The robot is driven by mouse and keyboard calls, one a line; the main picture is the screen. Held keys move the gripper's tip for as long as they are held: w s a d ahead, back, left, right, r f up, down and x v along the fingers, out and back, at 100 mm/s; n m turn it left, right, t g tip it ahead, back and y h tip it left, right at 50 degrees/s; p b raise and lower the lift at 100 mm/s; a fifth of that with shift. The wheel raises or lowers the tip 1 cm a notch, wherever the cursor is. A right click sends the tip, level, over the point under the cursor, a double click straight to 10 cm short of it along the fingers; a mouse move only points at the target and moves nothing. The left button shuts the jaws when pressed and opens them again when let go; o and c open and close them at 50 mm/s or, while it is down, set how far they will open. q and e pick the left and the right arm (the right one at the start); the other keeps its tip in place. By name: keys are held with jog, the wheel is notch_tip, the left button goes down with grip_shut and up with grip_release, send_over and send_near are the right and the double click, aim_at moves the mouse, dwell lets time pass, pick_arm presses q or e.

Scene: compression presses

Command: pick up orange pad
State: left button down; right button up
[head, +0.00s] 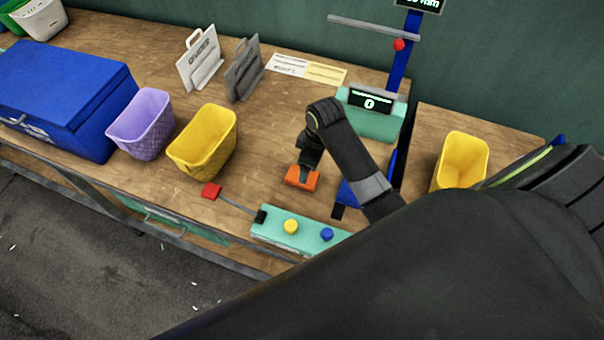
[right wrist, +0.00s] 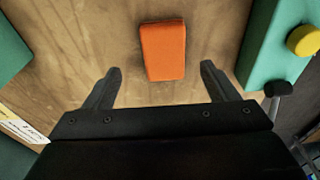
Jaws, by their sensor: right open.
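The orange pad (head: 301,178) lies on the wooden table in the head view, left of a blue part of the press. In the right wrist view the orange pad (right wrist: 163,50) lies ahead of and between the two fingers. My right gripper (right wrist: 158,80) is open and empty, with its fingers apart on either side of the pad's near end. In the head view my right gripper (head: 307,168) hangs just above the pad, and its fingers are hard to make out. Whether it touches the pad cannot be told. My left gripper is not in view.
A teal control box (head: 300,234) with yellow and blue buttons sits at the table's front edge. The press (head: 372,122) stands behind right. Yellow (head: 203,145) and purple (head: 141,126) baskets stand left, beside a blue box (head: 62,90). Another yellow basket (head: 461,160) stands right.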

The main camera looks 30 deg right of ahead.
jog(key=shift+f, duration=0.55)
jog(key=f, duration=0.1)
jog(key=a+f, duration=0.1)
jog(key=f+p, duration=0.1)
jog(key=f, duration=0.1)
jog(key=shift+w+a, duration=0.2)
jog(key=shift+w, duration=0.15)
jog(key=shift+f, duration=0.3)
jog(key=shift+w+f, duration=0.1)
jog(key=shift+f, duration=0.1)
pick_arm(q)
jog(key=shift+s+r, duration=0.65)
pick_arm(e)
jog(key=c, duration=1.1)
jog(key=shift+o, duration=0.2)
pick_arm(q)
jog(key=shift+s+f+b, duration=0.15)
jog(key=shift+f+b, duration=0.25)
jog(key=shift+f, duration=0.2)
pick_arm(e)
notch_tip(320, 180, up, 10)
